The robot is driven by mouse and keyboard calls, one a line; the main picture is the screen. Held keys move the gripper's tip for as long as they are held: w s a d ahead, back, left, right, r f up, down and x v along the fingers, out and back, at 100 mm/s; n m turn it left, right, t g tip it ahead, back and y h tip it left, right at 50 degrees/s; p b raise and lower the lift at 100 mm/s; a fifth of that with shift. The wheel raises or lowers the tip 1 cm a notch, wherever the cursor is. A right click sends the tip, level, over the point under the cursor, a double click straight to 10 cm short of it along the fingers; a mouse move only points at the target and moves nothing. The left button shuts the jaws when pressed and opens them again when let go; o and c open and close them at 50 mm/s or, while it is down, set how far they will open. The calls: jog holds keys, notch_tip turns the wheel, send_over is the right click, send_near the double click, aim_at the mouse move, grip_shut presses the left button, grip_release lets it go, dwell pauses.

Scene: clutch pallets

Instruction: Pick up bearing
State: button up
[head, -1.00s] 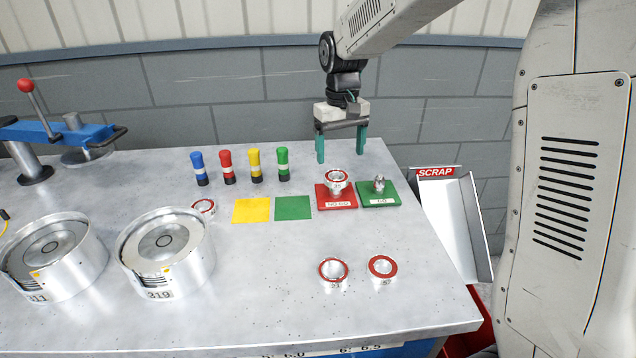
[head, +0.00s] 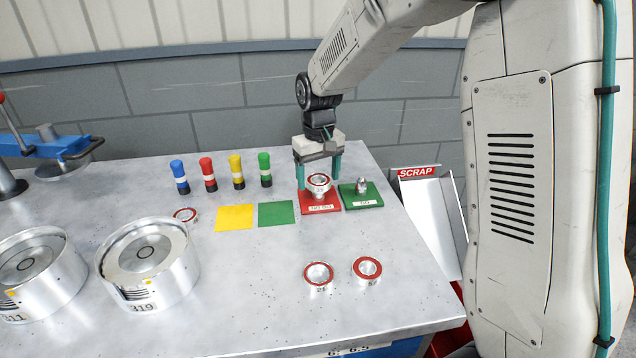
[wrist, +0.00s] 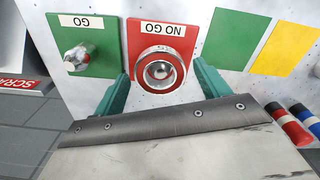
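A bearing (head: 319,183) with a red ring face sits on the gauge on the red NO GO plate (head: 320,208). It also shows in the wrist view (wrist: 160,71), between my fingers. My gripper (head: 318,187) has its teal fingers apart, one on each side of this bearing, and I cannot tell whether they touch it. Two more bearings, one marked 21 (head: 318,275) and one marked 57 (head: 367,270), lie on the front of the table. Another bearing (head: 185,215) lies left of the yellow square.
A green GO plate (head: 345,200) with a metal plug stands right of the red plate. Yellow (head: 235,218) and green (head: 276,214) squares lie to the left. Several coloured markers (head: 238,171) stand behind. Two metal drums (head: 168,283) stand at left. A SCRAP chute (head: 432,210) is at the right edge.

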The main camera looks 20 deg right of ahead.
jog(key=c, duration=0.9)
jog(key=shift+c, duration=0.5)
jog(key=shift+r, duration=0.15)
